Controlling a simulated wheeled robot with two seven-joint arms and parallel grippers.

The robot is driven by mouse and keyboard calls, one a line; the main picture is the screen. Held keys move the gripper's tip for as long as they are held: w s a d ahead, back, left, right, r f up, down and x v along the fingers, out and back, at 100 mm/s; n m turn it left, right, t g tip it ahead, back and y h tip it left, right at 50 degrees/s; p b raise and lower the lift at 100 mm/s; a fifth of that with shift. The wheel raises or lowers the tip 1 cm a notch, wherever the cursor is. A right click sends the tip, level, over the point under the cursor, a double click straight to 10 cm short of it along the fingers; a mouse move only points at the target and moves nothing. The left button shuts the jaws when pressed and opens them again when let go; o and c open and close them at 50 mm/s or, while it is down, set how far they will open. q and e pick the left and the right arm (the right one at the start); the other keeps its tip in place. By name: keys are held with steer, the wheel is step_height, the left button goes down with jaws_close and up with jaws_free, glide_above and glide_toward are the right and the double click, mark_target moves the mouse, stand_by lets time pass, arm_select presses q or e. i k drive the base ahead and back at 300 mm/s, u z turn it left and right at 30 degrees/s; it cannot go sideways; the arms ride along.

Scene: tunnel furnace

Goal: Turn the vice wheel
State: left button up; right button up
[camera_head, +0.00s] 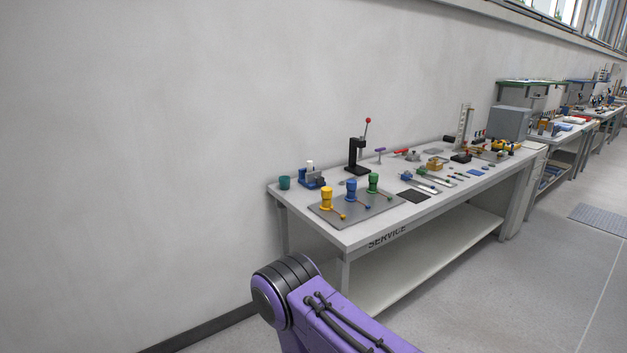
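A small blue device (309,180) with a grey block and a pale upright cylinder stands at the near left end of the long workbench (346,233). It looks like it may be the vice, but it is too small to be sure. I cannot make out a wheel on it. Neither of my grippers is in view. Only a purple arm link of mine with a black joint shows at the bottom middle, in front of the bench.
Beside the blue device are a teal cup (284,183), a black press (357,158) with a red-knobbed lever, and a grey plate (356,211) bearing yellow, blue and green devices. Tools crowd the bench farther right. A wall (130,150) stands behind; floor (490,300) at right is open.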

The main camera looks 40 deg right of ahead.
mark_target(320, 179)
steer(key=z, duration=0.8)
steer(key=i, duration=0.65)
steer(key=z, duration=0.75)
